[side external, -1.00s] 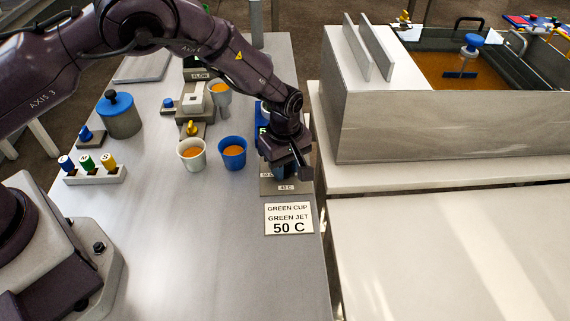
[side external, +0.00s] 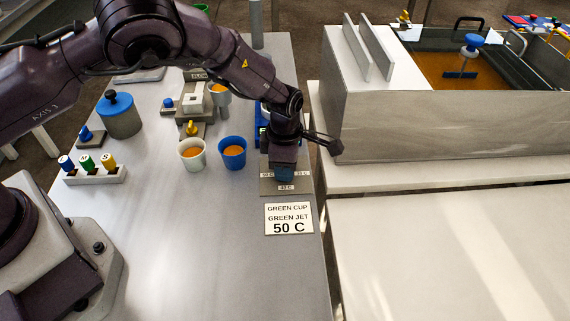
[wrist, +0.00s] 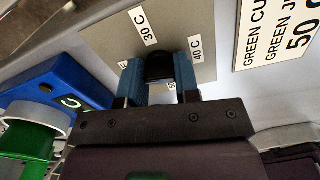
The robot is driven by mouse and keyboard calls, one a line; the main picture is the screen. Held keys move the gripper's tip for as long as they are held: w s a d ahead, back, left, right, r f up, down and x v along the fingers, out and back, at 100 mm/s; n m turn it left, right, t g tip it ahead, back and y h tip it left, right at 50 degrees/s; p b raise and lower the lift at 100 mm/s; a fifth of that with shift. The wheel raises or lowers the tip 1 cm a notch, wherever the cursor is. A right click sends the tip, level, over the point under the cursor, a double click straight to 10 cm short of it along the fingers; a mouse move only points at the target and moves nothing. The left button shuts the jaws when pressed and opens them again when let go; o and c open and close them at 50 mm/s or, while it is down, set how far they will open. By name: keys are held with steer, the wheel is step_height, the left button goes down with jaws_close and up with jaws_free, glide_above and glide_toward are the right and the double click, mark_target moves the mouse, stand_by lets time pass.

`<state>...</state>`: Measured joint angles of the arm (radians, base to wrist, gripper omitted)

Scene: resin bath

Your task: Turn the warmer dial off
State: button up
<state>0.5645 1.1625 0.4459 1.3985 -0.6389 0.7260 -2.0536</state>
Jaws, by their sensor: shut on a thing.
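The warmer dial is a dark knob (wrist: 160,66) on a grey plate (wrist: 208,15), which also shows in the side view (side external: 270,190). My gripper (side external: 284,173) points down at this plate, its blue fingers on either side of the knob in the wrist view (wrist: 159,80), shut on it. Labels 30 C (wrist: 146,25) and 40 C (wrist: 197,48) show around the knob. Another label is partly hidden by a finger. The knob's pointer direction cannot be told. The blue warmer body (wrist: 45,85) is beside the plate and mostly behind my wrist in the side view.
A sign (side external: 289,219) reads GREEN CUP, GREEN JET, 50 C. A white cup (side external: 192,162) and a blue cup (side external: 232,163) of orange liquid stand left of my gripper. The large grey bath housing (side external: 430,125) is close on the right. The front table is clear.

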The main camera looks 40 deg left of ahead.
steer(key=shift+n, duration=1)
steer(key=o, duration=0.9)
step_height(320, 180, up, 13)
